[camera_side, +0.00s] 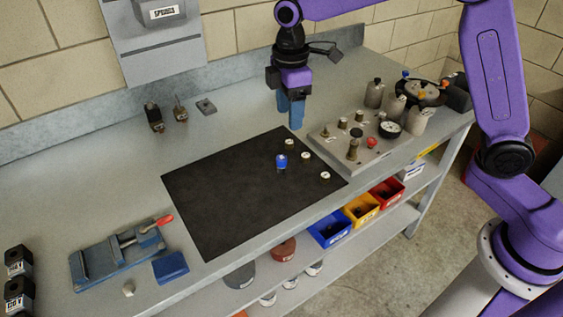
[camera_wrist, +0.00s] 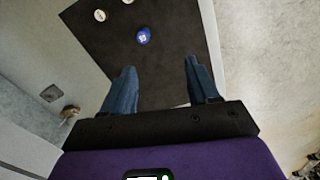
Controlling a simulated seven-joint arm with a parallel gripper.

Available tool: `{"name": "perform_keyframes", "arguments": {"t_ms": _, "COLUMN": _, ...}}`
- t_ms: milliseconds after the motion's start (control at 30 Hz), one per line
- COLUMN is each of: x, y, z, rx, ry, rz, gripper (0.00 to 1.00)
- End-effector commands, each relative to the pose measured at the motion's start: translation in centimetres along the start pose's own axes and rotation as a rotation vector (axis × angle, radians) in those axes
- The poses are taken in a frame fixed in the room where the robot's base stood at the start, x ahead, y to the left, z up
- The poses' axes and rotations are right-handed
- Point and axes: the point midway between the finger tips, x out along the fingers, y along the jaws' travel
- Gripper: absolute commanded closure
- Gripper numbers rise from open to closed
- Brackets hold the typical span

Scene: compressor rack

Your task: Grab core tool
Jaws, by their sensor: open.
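I cannot tell for sure which piece is the core tool. A blue-topped piece (camera_side: 281,161) stands upright on the black mat (camera_side: 220,197); its round blue top also shows in the wrist view (camera_wrist: 143,37). Several small brass pieces with white tops stand near it, one (camera_side: 305,156) to its right; another white top (camera_wrist: 99,15) shows in the wrist view. My gripper (camera_side: 291,122) points down above the bench, behind the mat's back edge and apart from the blue-topped piece. Its blue fingers are spread and empty in the wrist view (camera_wrist: 160,68).
A grey manifold block (camera_side: 365,150) with fittings, a gauge and a red knob stands right of the mat. A blue vise (camera_side: 120,250) lies at front left. Small dark tools (camera_side: 154,117) stand at the back. Coloured bins (camera_side: 330,228) sit below. The mat's left part is clear.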

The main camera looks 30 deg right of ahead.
Motion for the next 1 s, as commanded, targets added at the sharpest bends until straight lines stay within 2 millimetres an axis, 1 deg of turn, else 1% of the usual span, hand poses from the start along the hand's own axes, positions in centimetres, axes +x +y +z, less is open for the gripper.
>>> {"name": "perform_keyframes", "arguments": {"t_ms": 33, "x": 0.3, "y": 1.0, "z": -0.3, "rx": -0.005, "ry": -0.002, "rz": -0.002, "gripper": 0.40}}
{"name": "perform_keyframes", "arguments": {"t_ms": 100, "x": 0.6, "y": 2.1, "z": -0.5, "rx": -0.015, "ry": -0.003, "rz": -0.003, "gripper": 0.40}}
{"name": "perform_keyframes", "arguments": {"t_ms": 167, "x": 0.7, "y": 2.7, "z": -0.5, "rx": -0.021, "ry": -0.002, "rz": -0.002, "gripper": 0.40}}
{"name": "perform_keyframes", "arguments": {"t_ms": 267, "x": 1.1, "y": 3.1, "z": -0.6, "rx": -0.026, "ry": -0.004, "rz": -0.004, "gripper": 0.40}}
{"name": "perform_keyframes", "arguments": {"t_ms": 367, "x": 2.1, "y": 3.2, "z": -0.5, "rx": -0.027, "ry": -0.004, "rz": -0.004, "gripper": 0.40}}
{"name": "perform_keyframes", "arguments": {"t_ms": 800, "x": 10.3, "y": 3.1, "z": -0.5, "rx": -0.025, "ry": -0.005, "rz": -0.005, "gripper": 0.40}}
{"name": "perform_keyframes", "arguments": {"t_ms": 900, "x": 11.7, "y": 3.1, "z": -0.5, "rx": -0.025, "ry": -0.004, "rz": -0.005, "gripper": 0.40}}
{"name": "perform_keyframes", "arguments": {"t_ms": 1000, "x": 12.6, "y": 3.2, "z": -0.5, "rx": -0.025, "ry": -0.003, "rz": -0.003, "gripper": 0.40}}
